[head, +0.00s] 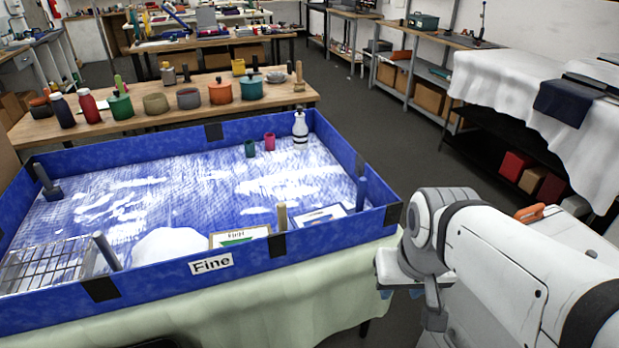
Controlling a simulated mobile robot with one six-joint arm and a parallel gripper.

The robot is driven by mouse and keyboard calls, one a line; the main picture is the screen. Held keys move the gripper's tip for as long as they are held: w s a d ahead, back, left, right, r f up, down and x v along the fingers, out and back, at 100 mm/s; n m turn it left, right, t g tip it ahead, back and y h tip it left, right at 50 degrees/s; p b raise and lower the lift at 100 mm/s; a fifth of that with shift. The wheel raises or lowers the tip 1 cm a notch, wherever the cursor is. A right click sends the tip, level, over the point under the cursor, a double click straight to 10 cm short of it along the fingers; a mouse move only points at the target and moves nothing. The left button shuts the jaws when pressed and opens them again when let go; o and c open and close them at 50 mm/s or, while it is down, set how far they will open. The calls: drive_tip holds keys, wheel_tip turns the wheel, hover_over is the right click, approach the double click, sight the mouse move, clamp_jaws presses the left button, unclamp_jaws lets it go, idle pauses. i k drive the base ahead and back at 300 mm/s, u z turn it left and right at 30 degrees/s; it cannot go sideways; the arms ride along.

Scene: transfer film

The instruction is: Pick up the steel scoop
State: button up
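I cannot make out a steel scoop for certain in the head view. A large blue-walled tray (150,285) labelled "Fine" stands on a cloth-covered table, with a white-streaked blue floor. Inside its front left corner is a wire rack (45,265), with a dark upright bar (106,251) beside it. A white mound (170,246) lies along the front wall. A short wooden upright piece (282,217) shows by that wall. My gripper (402,290) hangs outside the tray's front right corner, apart from it. Its fingers are small and partly hidden by my arm, so their opening is unclear.
A white bottle (300,130), a green cup (250,149) and a pink cup (269,141) stand at the tray's back right. Framed cards (240,237) lie near the front wall. Behind is a wooden bench (200,122) with several pots. Grey floor (370,120) is open to the right.

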sight(99, 237)
drive_tip(key=z, duration=0.95)
drive_tip(key=k, duration=1.3)
drive_tip(key=u, duration=1)
drive_tip(key=i, duration=1)
drive_tip(key=u, duration=0.1)
